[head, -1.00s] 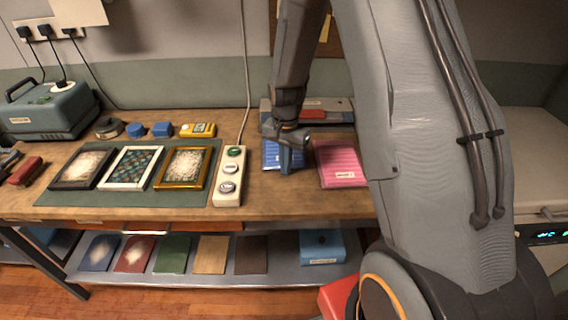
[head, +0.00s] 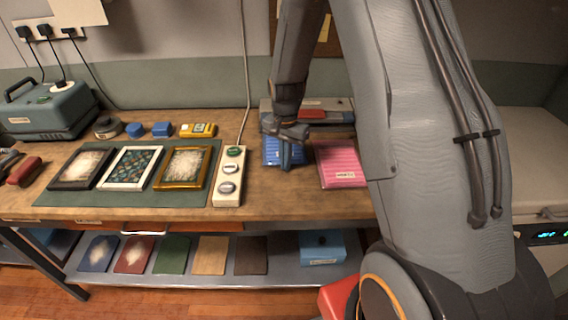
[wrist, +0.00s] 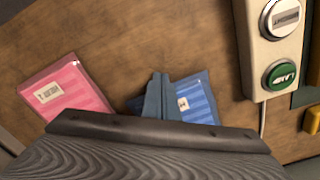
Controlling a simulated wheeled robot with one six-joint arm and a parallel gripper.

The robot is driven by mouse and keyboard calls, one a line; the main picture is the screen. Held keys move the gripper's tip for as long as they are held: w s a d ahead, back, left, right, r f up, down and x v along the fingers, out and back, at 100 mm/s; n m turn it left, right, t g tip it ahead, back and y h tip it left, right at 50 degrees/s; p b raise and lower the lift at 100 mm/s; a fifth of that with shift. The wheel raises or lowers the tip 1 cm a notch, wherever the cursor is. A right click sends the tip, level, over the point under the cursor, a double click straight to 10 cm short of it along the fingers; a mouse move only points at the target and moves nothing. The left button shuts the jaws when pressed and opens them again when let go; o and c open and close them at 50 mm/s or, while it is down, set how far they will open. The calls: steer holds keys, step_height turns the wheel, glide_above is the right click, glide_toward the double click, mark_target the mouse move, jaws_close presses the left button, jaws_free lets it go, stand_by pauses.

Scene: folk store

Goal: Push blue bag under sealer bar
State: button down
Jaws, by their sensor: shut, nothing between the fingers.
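The blue bag (head: 270,152) lies flat on the wooden bench, partly hidden by my gripper (head: 287,166). In the wrist view the blue bag (wrist: 200,100) shows stripes and a small pale label, with my gripper (wrist: 158,82) over its left part. My gripper is shut and empty, pointing down; I cannot tell if its tips touch the bag. The sealer (head: 330,107), a long grey unit with a red part on top, lies behind the bag at the back of the bench. My wrist hides part of it, so the bar's gap is unclear.
A pink bag (head: 341,164) lies right of the blue one. Further left, framed pictures (head: 128,168) lie on a green mat (head: 60,198). Bare wood lies in front of the blue bag.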

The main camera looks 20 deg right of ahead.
steer(key=shift+s+a+p, duration=0.15)
steer(key=shift+s+p, duration=0.15)
steer(key=shift+s, duration=0.2)
steer(key=shift+s+a+p, duration=0.15)
steer(key=shift+s+p, duration=0.1)
steer(key=shift+s, duration=0.25)
step_height(320, 180, up, 8)
steer(key=p, duration=0.5)
stand_by(0.5)
steer(key=s+a+r+n+b, duration=0.1)
steer(key=s+r+n, duration=0.1)
steer(key=s, duration=0.4)
steer(key=s+a+r+n+t+b, duration=0.1)
steer(key=s+r+n, duration=0.2)
steer(key=s, duration=0.3)
steer(key=s+a+r+n+b, duration=0.1)
steer(key=s+r+n+b, duration=0.1)
steer(key=s+n, duration=0.2)
steer(key=s, duration=0.3)
steer(key=shift+a+r+n, duration=0.15)
steer(key=shift+r+n, duration=0.15)
steer(key=shift+r, duration=0.05)
